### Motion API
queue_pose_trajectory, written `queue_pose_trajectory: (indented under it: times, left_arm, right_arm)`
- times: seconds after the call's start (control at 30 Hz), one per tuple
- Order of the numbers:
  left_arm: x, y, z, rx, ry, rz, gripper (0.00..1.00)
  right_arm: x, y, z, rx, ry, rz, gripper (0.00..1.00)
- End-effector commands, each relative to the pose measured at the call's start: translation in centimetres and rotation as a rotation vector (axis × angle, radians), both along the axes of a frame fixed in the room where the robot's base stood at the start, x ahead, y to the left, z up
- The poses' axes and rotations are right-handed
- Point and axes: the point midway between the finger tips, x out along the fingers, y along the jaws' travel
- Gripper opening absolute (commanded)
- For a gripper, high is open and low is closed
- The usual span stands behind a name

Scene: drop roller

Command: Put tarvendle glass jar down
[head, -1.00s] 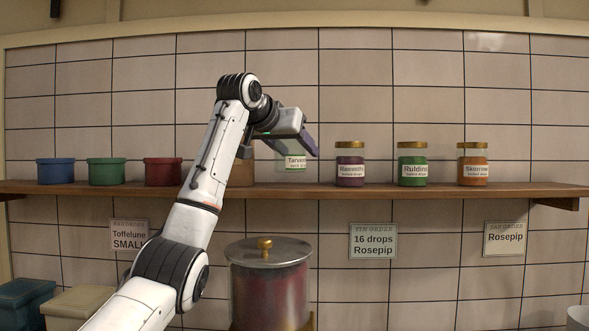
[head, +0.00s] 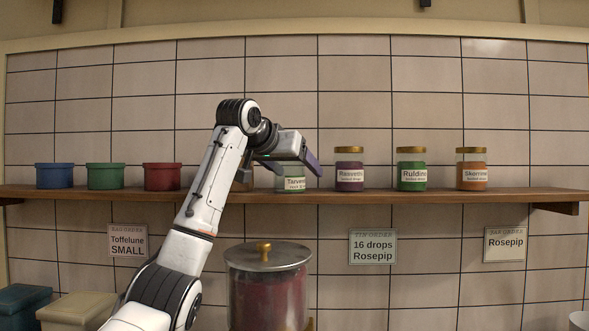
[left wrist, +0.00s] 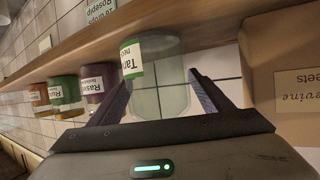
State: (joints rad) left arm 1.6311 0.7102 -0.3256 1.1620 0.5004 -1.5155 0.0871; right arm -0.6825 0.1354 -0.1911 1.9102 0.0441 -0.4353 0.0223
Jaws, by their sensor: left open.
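The Tarvendle glass jar (head: 291,184) has a pale, clear body with a white label. In the head view it stands on the wooden shelf (head: 400,196), its top hidden by my left gripper (head: 301,166). In the left wrist view the jar (left wrist: 170,88) shows between the two dark fingers of my left gripper (left wrist: 160,79), which are spread open on either side of it. Whether a finger still touches the glass is unclear. My right gripper is not in view.
Purple (head: 349,170), green (head: 411,170) and orange (head: 471,170) jars stand to the right on the shelf. Blue, green and red tubs (head: 162,177) stand to the left. A cardboard box (left wrist: 285,85) is close beside the gripper. A lidded glass vessel (head: 268,290) stands below.

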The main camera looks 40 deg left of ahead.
Motion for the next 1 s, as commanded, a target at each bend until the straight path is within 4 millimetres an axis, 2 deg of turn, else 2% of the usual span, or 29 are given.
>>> queue_pose_trajectory:
  times: [0.17,0.5,0.7,1.0]
  left_arm:
    - [-0.6,-0.2,0.6,0.001,-0.004,-0.001,0.72]
    - [-6.8,-2.0,3.3,0.001,-0.006,0.000,0.72]
    - [-9.6,-2.9,4.5,0.000,-0.003,-0.001,0.72]
    - [-10.6,-3.2,4.9,-0.001,0.000,0.000,0.72]
  right_arm:
    - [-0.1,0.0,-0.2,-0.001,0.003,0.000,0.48]
    - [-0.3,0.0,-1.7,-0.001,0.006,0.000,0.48]
    - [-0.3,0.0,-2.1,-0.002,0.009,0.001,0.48]
    - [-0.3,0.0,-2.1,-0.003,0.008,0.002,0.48]
